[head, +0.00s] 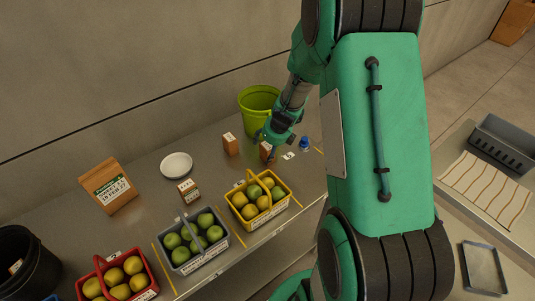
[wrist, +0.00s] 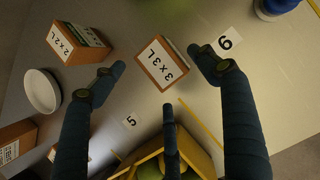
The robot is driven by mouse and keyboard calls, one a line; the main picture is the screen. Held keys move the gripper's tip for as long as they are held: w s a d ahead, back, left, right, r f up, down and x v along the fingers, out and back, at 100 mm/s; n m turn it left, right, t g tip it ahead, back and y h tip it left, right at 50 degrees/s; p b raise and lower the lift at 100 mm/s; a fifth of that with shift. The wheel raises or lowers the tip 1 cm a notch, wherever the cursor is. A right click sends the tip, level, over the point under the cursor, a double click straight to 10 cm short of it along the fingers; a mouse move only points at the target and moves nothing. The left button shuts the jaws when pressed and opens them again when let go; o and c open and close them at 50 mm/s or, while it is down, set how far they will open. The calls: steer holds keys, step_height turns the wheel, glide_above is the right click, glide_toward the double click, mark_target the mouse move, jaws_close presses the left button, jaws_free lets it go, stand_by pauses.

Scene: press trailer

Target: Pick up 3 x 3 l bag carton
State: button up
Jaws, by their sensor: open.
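The 3 x 3 L carton (wrist: 163,62) is a small brown box with a white label on top, near the middle of the wrist view. In the head view the carton (head: 267,153) stands on the counter, partly hidden by my gripper (head: 266,142). In the wrist view my gripper (wrist: 160,78) is open, its three dark fingers spread, with the carton between and beyond the fingertips. I cannot tell whether any finger touches it. The 2 x 2 L carton (wrist: 78,44) stands to its left; it also shows in the head view (head: 231,144).
A white plate (head: 177,165), another small carton (head: 188,191) and a large paper bag (head: 108,187) are to the left. A green bucket (head: 259,101) stands behind. A yellow fruit basket (head: 282,205) is in front. A blue-capped item (head: 305,145) is at right.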

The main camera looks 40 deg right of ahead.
steer(key=shift+b+x, duration=1.15)
steer(key=shift+x, duration=1.45)
steer(key=shift+d, duration=0.15)
steer(key=c, duration=1.4)
steer(key=shift+r, duration=0.1)
steer(key=shift+r+p, duration=1.95)
steer(key=shift+r, duration=3)
